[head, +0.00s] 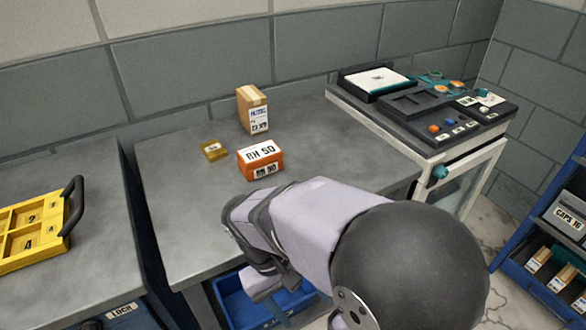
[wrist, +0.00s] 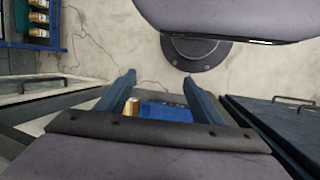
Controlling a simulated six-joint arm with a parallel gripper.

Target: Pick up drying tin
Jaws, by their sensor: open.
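No label that I can read says drying tin. A small gold tin-like block (head: 213,150) with a pale label lies on the grey bench. An orange box marked RH 50 (head: 262,160) sits to its right. In the wrist view, a small gold-coloured thing (wrist: 132,106) shows between the fingers beside a blue bin (wrist: 165,111); I cannot tell what it is. My gripper (wrist: 160,80) is open with nothing between its fingertips. In the head view it is low at the bench's front edge, above the blue bin (head: 240,306), partly hidden by my arm.
A cardboard box (head: 252,110) stands behind the orange box. A machine with trays and knobs (head: 425,115) is at the right. A yellow compartment tray (head: 35,228) with a black handle is on the left bench. A blue rack (head: 520,275) stands at the far right.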

